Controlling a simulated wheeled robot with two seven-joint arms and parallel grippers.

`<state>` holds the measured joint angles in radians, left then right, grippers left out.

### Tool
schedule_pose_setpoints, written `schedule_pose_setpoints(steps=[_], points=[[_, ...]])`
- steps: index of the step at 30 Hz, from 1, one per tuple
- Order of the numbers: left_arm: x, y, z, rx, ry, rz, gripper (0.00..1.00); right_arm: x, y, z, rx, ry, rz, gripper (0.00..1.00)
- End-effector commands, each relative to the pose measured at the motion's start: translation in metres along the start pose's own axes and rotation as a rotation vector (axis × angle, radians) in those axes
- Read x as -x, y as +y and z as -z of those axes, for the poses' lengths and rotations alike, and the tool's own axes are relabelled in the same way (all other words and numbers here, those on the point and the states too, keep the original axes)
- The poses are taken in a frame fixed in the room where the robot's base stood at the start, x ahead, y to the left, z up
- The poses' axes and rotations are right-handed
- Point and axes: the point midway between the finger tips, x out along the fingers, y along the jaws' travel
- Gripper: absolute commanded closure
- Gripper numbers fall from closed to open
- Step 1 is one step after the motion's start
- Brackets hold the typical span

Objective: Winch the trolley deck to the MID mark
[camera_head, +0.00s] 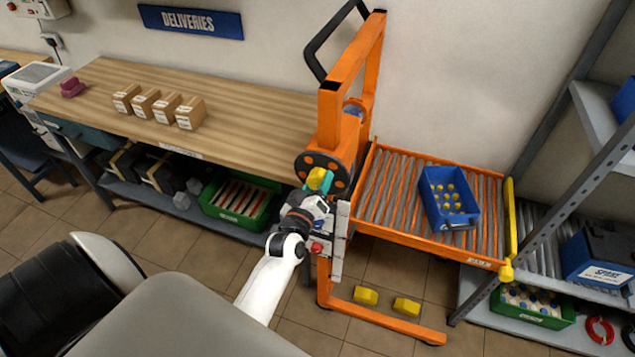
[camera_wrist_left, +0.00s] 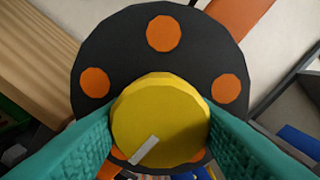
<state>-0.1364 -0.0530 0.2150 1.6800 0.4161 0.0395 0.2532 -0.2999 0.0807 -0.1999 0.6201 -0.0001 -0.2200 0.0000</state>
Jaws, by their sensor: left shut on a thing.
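The orange trolley (camera_head: 350,80) stands against the wall, right of the wooden bench. Its roller deck (camera_head: 385,195) carries a blue crate (camera_head: 432,205) with yellow-topped items in it. A black winch wheel with orange spots (camera_head: 311,164) is on the trolley's mast. It fills much of the left wrist view (camera_wrist_left: 163,60), with a round yellow knob (camera_wrist_left: 160,115) in front. My left gripper (camera_head: 320,182) is shut on the yellow knob, its teal fingers on either side. A pale upright plate (camera_head: 340,240) with a red knob (camera_head: 316,248) is below the wheel. No MID mark is readable. My right gripper is not seen.
The wooden bench (camera_head: 240,105) holds several small cardboard boxes (camera_head: 190,113). A grey shelf rack (camera_head: 560,200) with a blue battery (camera_head: 600,257) stands at the right, close to the deck's yellow end bar (camera_head: 511,220). Yellow blocks (camera_head: 366,295) lie near the trolley's foot.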

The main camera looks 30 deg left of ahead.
Motion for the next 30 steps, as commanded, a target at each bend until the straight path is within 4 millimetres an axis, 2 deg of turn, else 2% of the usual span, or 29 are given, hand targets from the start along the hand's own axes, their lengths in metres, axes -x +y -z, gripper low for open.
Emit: schedule_pose_setpoints(steps=[15,16,19,30], points=[[0.0004,0.0004,0.0013,0.018,0.003,-0.001,0.75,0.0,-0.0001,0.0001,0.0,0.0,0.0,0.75],[0.0004,0.0004,0.0014,0.018,0.003,-0.001,0.47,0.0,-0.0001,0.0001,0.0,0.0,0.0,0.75],[0.0003,0.0003,0.0012,0.018,0.003,-0.001,0.31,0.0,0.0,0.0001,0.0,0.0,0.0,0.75],[0.0054,0.0006,0.0012,0.017,0.001,0.0,0.3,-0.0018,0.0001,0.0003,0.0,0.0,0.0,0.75]])
